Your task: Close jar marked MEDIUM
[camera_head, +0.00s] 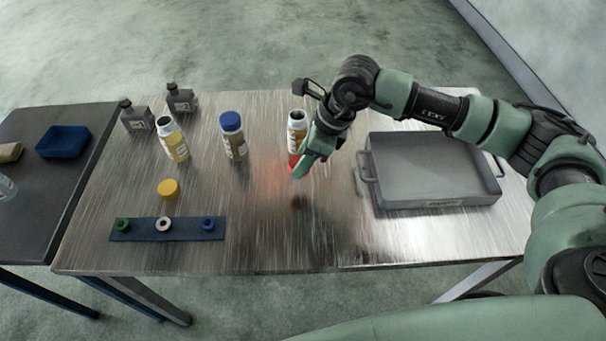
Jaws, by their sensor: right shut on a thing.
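Three jars stand on the metal table (110,235); their labels are too small to read, so I cannot tell which is marked MEDIUM. The left jar (175,145) is open at the top. The middle jar (236,148) has a blue lid (231,121) on it. The right jar (296,130) is open at the top and partly hidden by my right gripper (298,170). That gripper points down in front of this jar and is shut on a red lid (293,162), apart from the jar's mouth. A yellow lid (168,188) lies in front of the left jar. My left gripper is out of view.
Two grey bottles (137,118) stand at the back left. A dark blue strip (185,231) with green, white and blue rings lies at the front left. A grey tray (433,203) sits right.

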